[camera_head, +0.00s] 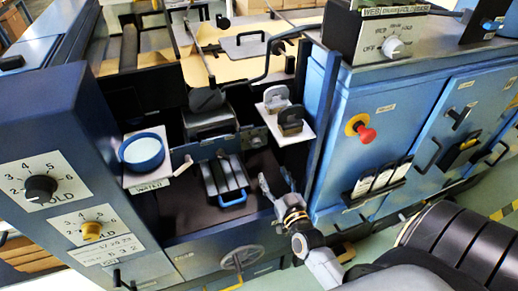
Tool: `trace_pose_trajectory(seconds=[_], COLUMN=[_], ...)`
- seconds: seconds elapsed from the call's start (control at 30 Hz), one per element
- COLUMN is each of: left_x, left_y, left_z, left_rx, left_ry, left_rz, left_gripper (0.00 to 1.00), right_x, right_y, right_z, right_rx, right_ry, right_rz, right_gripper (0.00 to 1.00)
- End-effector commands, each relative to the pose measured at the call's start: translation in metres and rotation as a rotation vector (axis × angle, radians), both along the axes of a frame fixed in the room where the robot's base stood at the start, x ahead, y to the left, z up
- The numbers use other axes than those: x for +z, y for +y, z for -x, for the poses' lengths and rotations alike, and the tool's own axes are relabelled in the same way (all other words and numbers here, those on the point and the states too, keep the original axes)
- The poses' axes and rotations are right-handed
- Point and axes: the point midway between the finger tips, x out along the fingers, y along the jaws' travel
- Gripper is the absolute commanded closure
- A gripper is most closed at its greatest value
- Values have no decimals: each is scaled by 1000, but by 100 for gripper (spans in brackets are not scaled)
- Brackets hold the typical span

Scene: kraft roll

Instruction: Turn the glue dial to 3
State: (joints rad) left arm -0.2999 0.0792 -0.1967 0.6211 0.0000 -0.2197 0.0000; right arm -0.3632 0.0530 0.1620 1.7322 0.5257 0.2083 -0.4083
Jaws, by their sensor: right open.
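Two numbered dials sit on the blue cabinet face at the left. The upper has a black knob (40,188) on a white plate whose visible letters end in "OLD". The lower has a brass knob (91,231) on a white plate (72,222) with numbers around it; its name is too small to read. I cannot tell which is the glue dial or read either pointer surely. My right gripper (275,191) is open and empty, in front of the machine's middle opening, well right of both dials. My left gripper is not in view.
A blue round pot (141,151) stands on a shelf marked "WATER". A blue-handled tray (228,183) lies in the opening. A handwheel (242,258) sticks out below. A red knob (366,134) and a selector knob (392,47) are on the right cabinet.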

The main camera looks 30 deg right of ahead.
Motion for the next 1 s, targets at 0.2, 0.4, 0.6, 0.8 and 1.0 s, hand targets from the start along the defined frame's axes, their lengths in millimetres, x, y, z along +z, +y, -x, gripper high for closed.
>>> trace_pose_trajectory(seconds=[0.2, 0.4, 0.6, 0.8, 1.0], left_x=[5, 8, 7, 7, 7], left_y=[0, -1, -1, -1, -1], left_z=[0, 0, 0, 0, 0], left_rx=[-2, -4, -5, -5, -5], left_ry=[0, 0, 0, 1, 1], left_rz=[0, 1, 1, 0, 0], left_gripper=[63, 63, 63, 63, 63], right_x=[3, 3, 1, 0, 0], right_y=[-9, -19, -27, -31, -31], right_z=[-37, -79, -112, -127, -129], right_rx=[0, 1, 2, 1, 2], right_ry=[-4, -1, 0, 1, 1], right_rz=[1, 2, 1, 2, 2], right_gripper=[45, 45, 45, 45, 45])
